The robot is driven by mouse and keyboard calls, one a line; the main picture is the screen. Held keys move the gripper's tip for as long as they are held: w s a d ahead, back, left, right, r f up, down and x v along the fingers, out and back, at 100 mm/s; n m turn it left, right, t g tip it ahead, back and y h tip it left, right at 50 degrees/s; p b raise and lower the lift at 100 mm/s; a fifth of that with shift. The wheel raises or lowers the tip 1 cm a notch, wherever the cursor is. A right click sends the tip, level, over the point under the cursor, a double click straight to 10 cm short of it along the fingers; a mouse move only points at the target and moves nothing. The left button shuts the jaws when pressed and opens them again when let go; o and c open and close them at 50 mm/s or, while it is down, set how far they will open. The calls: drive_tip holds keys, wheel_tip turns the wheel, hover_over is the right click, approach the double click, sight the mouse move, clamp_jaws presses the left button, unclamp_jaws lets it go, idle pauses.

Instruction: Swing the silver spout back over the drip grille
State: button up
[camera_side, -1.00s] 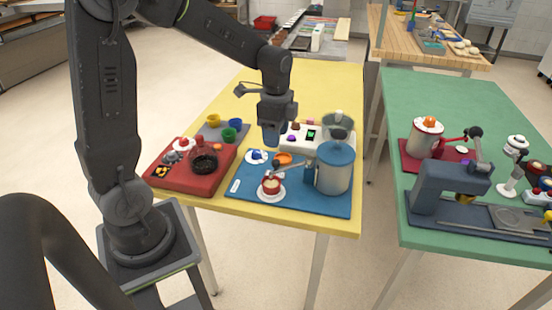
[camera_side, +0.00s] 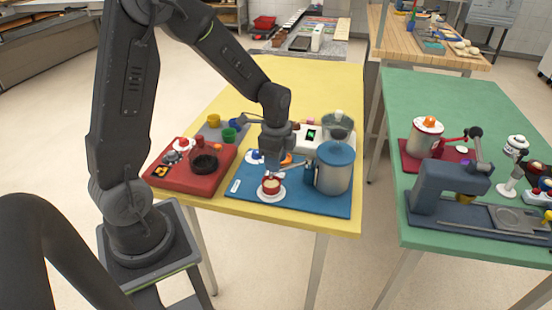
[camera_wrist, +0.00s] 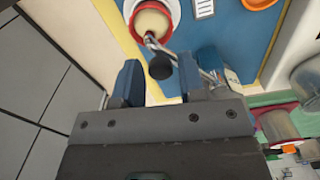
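The silver spout (camera_wrist: 178,54) reaches out over the red cup (camera_wrist: 152,22), with a black knob (camera_wrist: 160,67) on it in the wrist view. In the side view it joins a blue block on the blue-lidded silver boiler (camera_side: 332,176), and my gripper hides part of it. The cup stands on a white saucer (camera_side: 271,196).
The blue mat (camera_side: 318,203) lies near the front edge of the yellow table (camera_side: 303,83). A red unit with a dark bowl (camera_side: 187,179) stands to the left. A white machine (camera_side: 310,138) stands behind my gripper. A green table with other equipment is at the right.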

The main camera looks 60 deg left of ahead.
clamp_jaws()
drive_tip(key=shift+a, duration=0.1)
drive_tip(key=w+a+m, duration=0.3)
drive_tip(key=a+m, duration=0.2)
drive_tip(key=m, duration=0.2)
drive_tip(key=shift+a+m, duration=0.3)
drive_tip(key=shift+a, duration=0.1)
idle(0.4)
idle(0.3)
drive_tip(key=shift+o, duration=1.4)
unclamp_jaws()
